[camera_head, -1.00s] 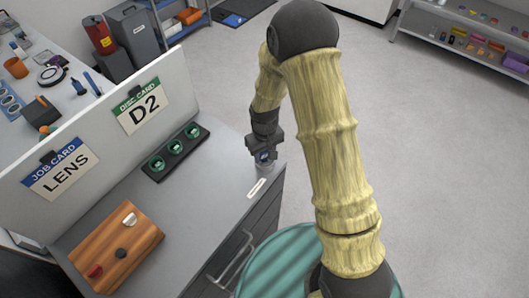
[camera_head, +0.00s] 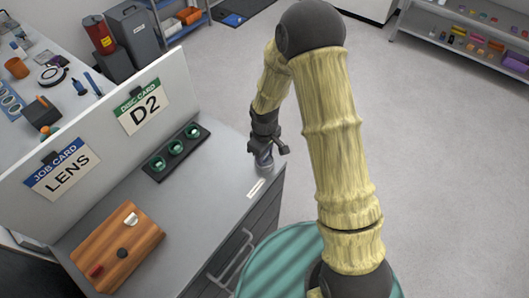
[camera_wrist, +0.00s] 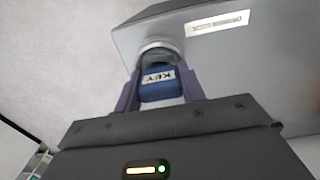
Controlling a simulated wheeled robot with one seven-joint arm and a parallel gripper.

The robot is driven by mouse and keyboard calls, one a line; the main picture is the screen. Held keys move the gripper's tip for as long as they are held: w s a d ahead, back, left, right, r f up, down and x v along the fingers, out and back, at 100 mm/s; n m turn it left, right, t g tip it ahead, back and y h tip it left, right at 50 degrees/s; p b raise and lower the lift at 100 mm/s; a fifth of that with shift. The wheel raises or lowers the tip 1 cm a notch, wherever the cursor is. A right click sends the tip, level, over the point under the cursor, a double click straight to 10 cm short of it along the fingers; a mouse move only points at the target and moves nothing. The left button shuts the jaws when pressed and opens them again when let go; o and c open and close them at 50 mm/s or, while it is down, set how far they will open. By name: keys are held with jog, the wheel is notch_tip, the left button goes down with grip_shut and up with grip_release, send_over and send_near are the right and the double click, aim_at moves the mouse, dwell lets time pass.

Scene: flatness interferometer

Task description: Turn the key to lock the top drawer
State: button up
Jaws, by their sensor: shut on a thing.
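In the wrist view the blue key (camera_wrist: 160,91), with a white KEY label, sits between the two fingers of my gripper (camera_wrist: 160,96). My gripper is shut on it. The key's far end meets a round pale lock collar (camera_wrist: 161,44) at the cabinet's corner; the keyhole itself is hidden. In the head view my gripper (camera_head: 265,153) is at the far right corner of the grey cabinet top (camera_head: 215,188). The cabinet's drawer fronts (camera_head: 262,222) face right, and I see no gap that shows a drawer open.
A white label strip (camera_head: 256,188) lies beside the lock. A black tray (camera_head: 177,152) with several green-rimmed holders and a wooden board (camera_head: 128,225) with small pieces are on the cabinet top. A white panel (camera_head: 95,135) with two cards stands behind.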

jog(key=shift+n, duration=0.6)
jog(key=o, duration=1.1)
jog(key=shift+c, duration=0.2)
notch_tip(320, 180, up, 17)
jog(key=b, duration=0.2)
jog(key=shift+r, duration=0.2)
notch_tip(320, 180, up, 8)
jog(key=p, duration=0.7)
